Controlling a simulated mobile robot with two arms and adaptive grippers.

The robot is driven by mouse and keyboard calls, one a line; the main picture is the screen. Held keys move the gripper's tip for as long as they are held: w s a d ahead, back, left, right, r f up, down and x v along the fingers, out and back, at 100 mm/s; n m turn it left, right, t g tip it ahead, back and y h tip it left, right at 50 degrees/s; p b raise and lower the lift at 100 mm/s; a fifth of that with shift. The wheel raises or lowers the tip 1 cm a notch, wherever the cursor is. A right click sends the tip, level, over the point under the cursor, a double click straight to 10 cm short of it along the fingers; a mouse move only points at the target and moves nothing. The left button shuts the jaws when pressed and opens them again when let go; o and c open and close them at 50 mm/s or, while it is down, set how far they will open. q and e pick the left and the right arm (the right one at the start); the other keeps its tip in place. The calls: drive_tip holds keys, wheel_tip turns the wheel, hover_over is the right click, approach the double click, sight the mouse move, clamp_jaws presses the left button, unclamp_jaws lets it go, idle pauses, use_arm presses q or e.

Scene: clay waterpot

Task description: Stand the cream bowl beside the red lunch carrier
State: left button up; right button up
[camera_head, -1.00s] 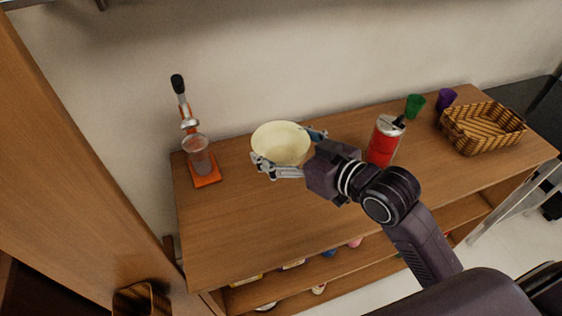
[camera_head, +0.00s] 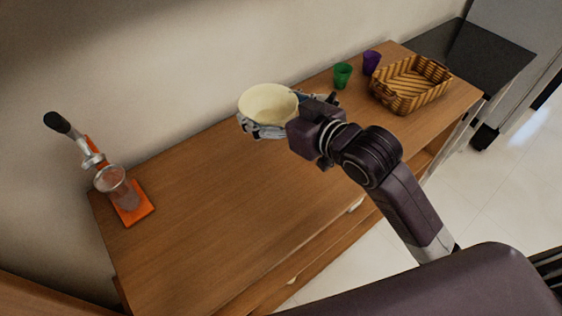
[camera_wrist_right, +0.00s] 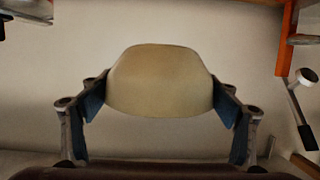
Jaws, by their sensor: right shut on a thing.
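The cream bowl (camera_head: 270,104) is upright in my right gripper (camera_head: 283,116), whose fingers close on it from both sides. It appears held above the back of the wooden table. In the right wrist view the bowl (camera_wrist_right: 160,82) sits between the two blue-padded fingers of the right gripper (camera_wrist_right: 160,103). The red body of the lunch carrier is not visible now. My right gripper and arm cover the part of the table where it stood in the earlier head view. My left gripper is not in view.
An orange juicer (camera_head: 125,195) stands at the table's left end. A green cup (camera_head: 342,75), a purple cup (camera_head: 371,62) and a woven basket (camera_head: 411,86) are at the right. The wooden tabletop (camera_head: 220,205) is clear between the juicer and my arm.

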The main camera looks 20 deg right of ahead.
wheel_tip(320, 180, down, 14)
drive_tip(key=shift+f, duration=0.1)
wheel_tip(320, 180, down, 3)
drive_tip(key=shift+s+f, duration=0.1)
drive_tip(key=shift+f, duration=0.1)
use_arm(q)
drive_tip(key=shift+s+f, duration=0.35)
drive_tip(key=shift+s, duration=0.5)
use_arm(e)
drive_tip(key=shift+f, duration=0.35)
drive_tip(key=shift+f, duration=0.1)
drive_tip(key=o, duration=0.9)
drive_tip(key=shift+f, duration=0.15)
drive_tip(key=shift+c, duration=0.2)
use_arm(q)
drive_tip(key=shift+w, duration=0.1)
use_arm(e)
drive_tip(key=o, duration=0.4)
drive_tip(key=shift+o, duration=0.2)
